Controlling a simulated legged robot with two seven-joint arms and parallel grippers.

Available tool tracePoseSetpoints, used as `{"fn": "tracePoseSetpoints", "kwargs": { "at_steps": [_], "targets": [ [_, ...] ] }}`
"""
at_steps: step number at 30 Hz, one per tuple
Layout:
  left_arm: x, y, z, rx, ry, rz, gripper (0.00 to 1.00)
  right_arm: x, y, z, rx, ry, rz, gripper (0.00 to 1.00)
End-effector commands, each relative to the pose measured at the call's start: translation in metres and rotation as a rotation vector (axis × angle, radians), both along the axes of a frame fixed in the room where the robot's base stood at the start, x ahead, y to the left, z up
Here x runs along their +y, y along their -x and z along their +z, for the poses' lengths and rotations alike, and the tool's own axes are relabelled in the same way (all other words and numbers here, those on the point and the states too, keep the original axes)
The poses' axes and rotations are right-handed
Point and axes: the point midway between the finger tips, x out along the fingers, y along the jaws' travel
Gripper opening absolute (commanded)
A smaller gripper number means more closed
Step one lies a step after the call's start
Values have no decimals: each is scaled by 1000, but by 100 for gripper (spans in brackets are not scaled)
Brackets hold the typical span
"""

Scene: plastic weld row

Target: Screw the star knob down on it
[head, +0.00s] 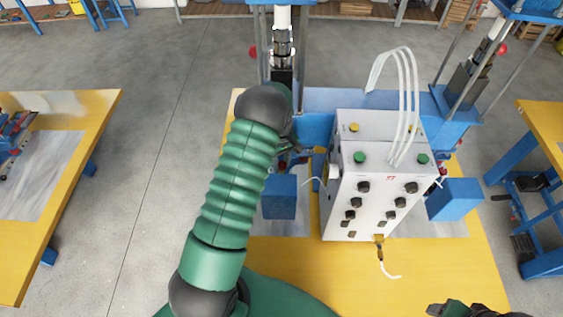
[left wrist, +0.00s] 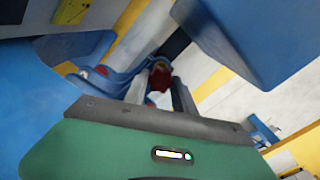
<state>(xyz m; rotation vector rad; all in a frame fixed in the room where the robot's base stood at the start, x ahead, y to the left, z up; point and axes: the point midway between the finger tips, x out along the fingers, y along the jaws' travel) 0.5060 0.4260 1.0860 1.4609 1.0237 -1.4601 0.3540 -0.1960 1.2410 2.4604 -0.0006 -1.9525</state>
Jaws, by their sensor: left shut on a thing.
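The red star knob (left wrist: 160,78) shows in the left wrist view, between the fingertips of my left gripper (left wrist: 160,90). The fingers are shut on it. A blue curved metal part (left wrist: 120,78) lies right beside the fingers; whether the knob touches it or its thread is hidden. In the head view my left gripper (head: 298,157) is small and partly hidden by my green arm, at the left side of the white control box; the knob cannot be made out there. A dark green part of my right arm (head: 468,311) shows at the bottom right edge; its jaws cannot be read.
The white control box (head: 374,210) with knobs and hoses stands close right of my left gripper. Blue blocks (head: 279,197) (head: 454,199) flank it on the yellow table (head: 290,262). Blue welding presses rise behind.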

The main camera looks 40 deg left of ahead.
Motion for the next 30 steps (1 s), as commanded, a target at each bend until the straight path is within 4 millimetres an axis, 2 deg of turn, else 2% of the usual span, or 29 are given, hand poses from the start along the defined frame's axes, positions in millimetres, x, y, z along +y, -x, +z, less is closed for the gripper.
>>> {"fn": "tracePoseSetpoints", "kwargs": {
  "at_steps": [17,30],
  "targets": [
    [1,1,0,0,0,0,0,0,0,-2,0,0,0,67],
    [1,0,-9,0,0,0,0,0,0,-9,0,0,0,67]
  ]
}}
